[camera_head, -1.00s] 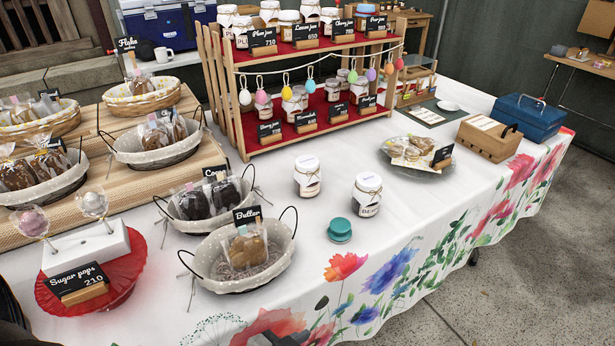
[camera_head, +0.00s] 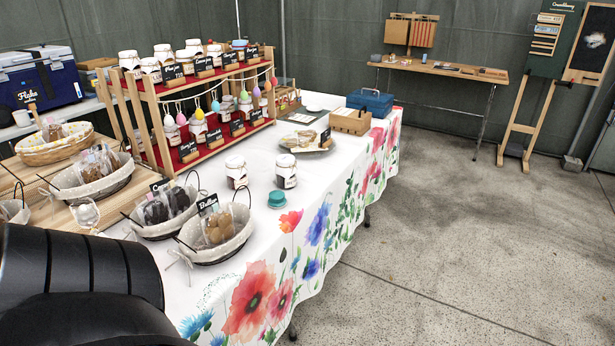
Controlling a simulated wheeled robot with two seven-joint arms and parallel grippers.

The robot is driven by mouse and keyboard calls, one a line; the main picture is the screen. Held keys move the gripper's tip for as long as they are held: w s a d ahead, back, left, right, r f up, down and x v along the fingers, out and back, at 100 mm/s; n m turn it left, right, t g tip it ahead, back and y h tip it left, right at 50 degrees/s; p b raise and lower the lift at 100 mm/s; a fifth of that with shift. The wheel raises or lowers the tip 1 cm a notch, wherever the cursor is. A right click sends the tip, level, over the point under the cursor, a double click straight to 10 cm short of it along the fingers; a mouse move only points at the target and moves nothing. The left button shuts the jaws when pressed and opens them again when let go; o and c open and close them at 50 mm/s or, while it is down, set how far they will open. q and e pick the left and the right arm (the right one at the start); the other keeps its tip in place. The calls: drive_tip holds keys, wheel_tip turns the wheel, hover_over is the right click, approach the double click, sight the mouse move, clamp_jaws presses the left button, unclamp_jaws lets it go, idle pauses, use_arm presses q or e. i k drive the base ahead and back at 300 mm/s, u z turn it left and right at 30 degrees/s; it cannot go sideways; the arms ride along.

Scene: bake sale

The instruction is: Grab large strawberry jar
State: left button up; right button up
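No label that reads strawberry can be made out. Two white-lidded jars stand upright on the white tablecloth, one on the left (camera_head: 236,173) and one on the right (camera_head: 286,172). More white-lidded jars (camera_head: 130,64) line the top tier of the wooden shelf, and several smaller ones (camera_head: 198,131) stand on its lower tier. A thick black link (camera_head: 80,270) of my own arm fills the lower left corner. Neither gripper shows, so nothing held can be seen.
Lined baskets (camera_head: 215,255) stand at the table's near left. A small teal tin (camera_head: 277,199), a plate of cookies (camera_head: 306,142), a wooden box (camera_head: 350,121) and a blue toolbox (camera_head: 371,102) are on the table (camera_head: 330,170). The concrete floor (camera_head: 470,220) to the right is clear.

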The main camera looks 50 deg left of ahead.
sight(236, 169)
drive_tip(key=z, duration=0.25)
drive_tip(key=i, duration=0.95)
drive_tip(key=u, duration=1.3)
drive_tip(key=i, duration=1.3)
drive_tip(key=u, duration=1.35)
